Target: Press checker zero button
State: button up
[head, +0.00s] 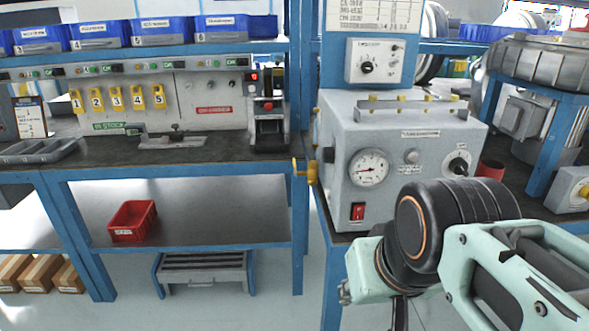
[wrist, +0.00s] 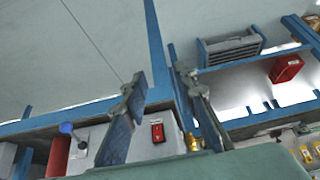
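A grey upright device with a small red display, which looks like the checker (head: 270,130), stands at the right end of the left bench in the head view. Red parts show on its front; I cannot tell which is the zero button. My gripper is mostly hidden below the arm in the head view. In the wrist view my gripper (wrist: 158,82) has its two fingers apart with nothing between them. It is away from the checker, in front of the grey test box (head: 336,205), whose red switch (wrist: 157,131) shows between the fingers.
The grey box carries a gauge (head: 369,168) and a knob (head: 457,166). A yellow-handled fitting (head: 305,172) sticks out between the benches. A red bin (head: 132,221) is on the lower shelf, with a grey step stool (head: 204,270) below. Open floor lies in front.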

grip_shut()
dwell(1.1)
